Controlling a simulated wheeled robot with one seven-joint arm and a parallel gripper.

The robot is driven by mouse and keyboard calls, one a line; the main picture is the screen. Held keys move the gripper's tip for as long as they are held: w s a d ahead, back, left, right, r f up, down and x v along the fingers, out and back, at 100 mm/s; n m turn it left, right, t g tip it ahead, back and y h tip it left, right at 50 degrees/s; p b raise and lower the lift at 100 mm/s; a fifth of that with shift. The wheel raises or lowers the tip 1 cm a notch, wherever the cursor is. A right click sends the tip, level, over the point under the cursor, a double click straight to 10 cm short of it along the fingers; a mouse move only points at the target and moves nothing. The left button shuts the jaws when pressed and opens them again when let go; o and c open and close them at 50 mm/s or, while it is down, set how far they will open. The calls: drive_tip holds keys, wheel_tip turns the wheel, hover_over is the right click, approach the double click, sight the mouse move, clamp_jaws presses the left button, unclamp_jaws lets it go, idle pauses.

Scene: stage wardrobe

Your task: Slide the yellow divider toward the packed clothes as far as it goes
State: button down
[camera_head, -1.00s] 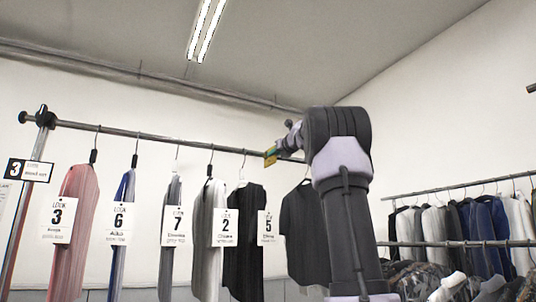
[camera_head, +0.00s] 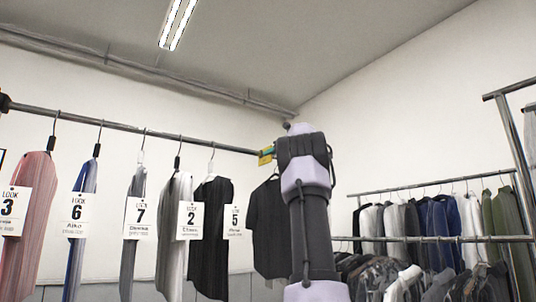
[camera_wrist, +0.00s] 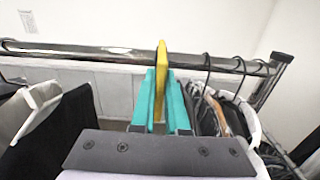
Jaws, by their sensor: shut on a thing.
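The yellow divider (camera_wrist: 161,75) is a thin upright plate on the metal rail (camera_wrist: 100,52) in the wrist view. My gripper (camera_wrist: 158,98) has teal fingers, one on each side of the divider, shut on it. The packed clothes (camera_wrist: 217,110) hang on the same rail, close to the right of the right finger; I cannot tell whether they touch. In the head view the divider (camera_head: 266,152) shows as a small yellow patch at the rail's right part, beside my arm. My fingers are mostly hidden there.
Left of the divider, a white hanger (camera_wrist: 38,100) and a dark garment (camera_wrist: 62,130) hang with bare rail between. A post (camera_wrist: 272,75) stands at the rail's right end. Tagged garments, such as the pink one (camera_head: 36,185), hang at left. Another full rack (camera_head: 440,240) stands at right.

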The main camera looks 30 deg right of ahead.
drive_tip(key=c, duration=0.9)
unclamp_jaws()
drive_tip(key=shift+d, duration=0.35)
drive_tip(key=shift+a, duration=0.1)
drive_tip(key=s, duration=1)
drive_tip(key=shift+s, duration=0.4)
